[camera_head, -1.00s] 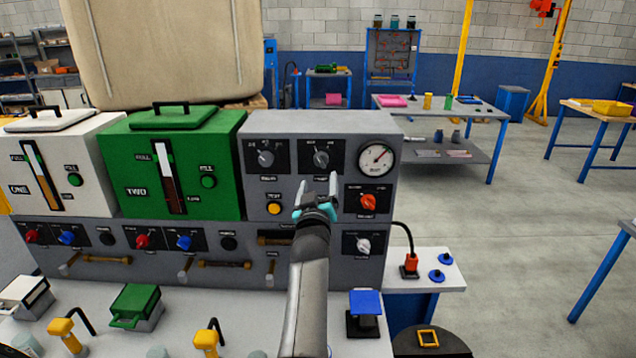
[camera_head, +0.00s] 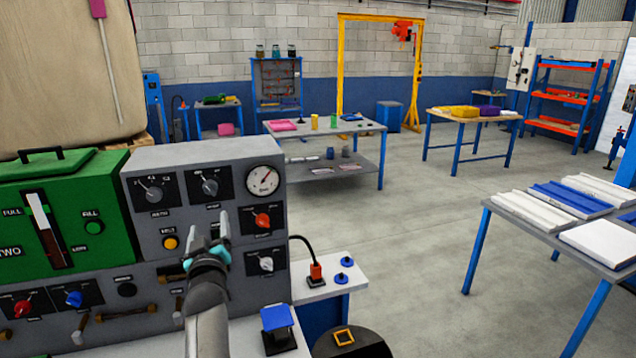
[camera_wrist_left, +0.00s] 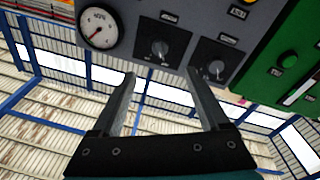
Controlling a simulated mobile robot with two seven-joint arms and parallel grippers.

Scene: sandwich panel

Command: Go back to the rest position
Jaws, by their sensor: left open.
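My left gripper (camera_head: 205,240) is raised in front of the grey control panel (camera_head: 150,235), below its two upper knobs. In the left wrist view the same gripper (camera_wrist_left: 165,100) has its two fingers spread apart with nothing between them. The panel's round gauge (camera_wrist_left: 97,27) and two black knobs show beyond the fingers there. Whether the fingertips touch the panel cannot be told. My right gripper is in neither view.
A green tank (camera_head: 60,220) stands left of the panel. A small white shelf (camera_head: 330,280) with a red plug (camera_head: 316,272) is at its right. A table with white and blue panels (camera_head: 500,222) stands at the right. Open floor (camera_head: 400,220) lies between.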

